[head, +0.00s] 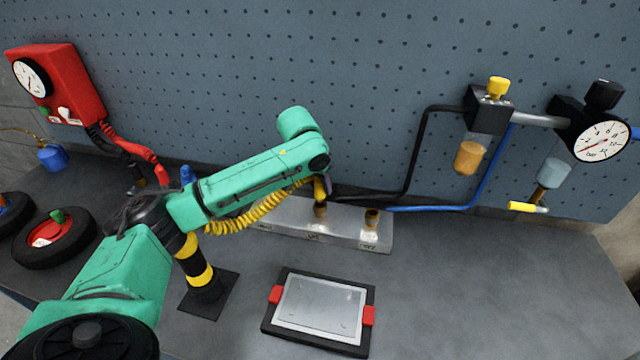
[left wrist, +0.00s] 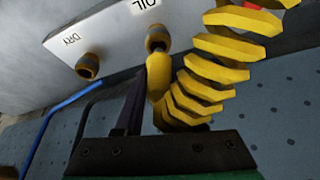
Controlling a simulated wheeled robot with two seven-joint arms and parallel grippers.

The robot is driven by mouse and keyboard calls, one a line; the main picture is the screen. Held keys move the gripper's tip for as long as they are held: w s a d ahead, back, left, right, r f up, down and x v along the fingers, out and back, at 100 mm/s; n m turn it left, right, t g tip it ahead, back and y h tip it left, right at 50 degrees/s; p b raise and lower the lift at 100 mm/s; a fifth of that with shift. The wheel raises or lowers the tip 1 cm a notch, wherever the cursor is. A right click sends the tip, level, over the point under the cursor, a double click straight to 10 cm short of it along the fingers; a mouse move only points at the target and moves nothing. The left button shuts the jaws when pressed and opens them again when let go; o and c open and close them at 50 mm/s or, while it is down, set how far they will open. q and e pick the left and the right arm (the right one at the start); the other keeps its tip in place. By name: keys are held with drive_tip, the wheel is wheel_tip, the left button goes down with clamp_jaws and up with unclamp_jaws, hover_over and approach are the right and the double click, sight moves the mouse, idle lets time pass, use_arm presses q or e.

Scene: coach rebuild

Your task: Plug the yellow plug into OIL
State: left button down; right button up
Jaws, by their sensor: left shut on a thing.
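The yellow plug (head: 319,188), with its yellow coiled hose (head: 262,212), is in my left gripper (head: 326,184) above the metal block. In the left wrist view the plug (left wrist: 158,72) lies close to the brass socket (left wrist: 157,40) labelled OIL, roughly in line with it. I cannot tell whether its tip touches or enters the socket. A dark finger of the gripper shows beside the plug; the coils (left wrist: 212,75) hide the other side. The DRY socket (left wrist: 88,66) is empty. My right gripper is not in view.
The metal block (head: 345,238) stands on the bench by the pegboard. A black-and-yellow post (head: 203,275) stands left of it, and a flat panel with red grips (head: 320,308) lies in front. Black and blue hoses run behind the block. The bench at right is clear.

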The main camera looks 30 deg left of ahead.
use_arm(q)
drive_tip(key=shift+f, duration=1.3)
drive_tip(key=shift+w, duration=0.1)
drive_tip(key=c, duration=0.7)
unclamp_jaws()
drive_tip(key=shift+c, duration=0.2)
drive_tip(key=o, duration=0.3)
drive_tip(key=shift+r, duration=0.1)
drive_tip(key=b+v, duration=0.2)
drive_tip(key=v, duration=1.2)
drive_tip(key=shift+s+r, duration=0.2)
drive_tip(key=shift+s, duration=0.15)
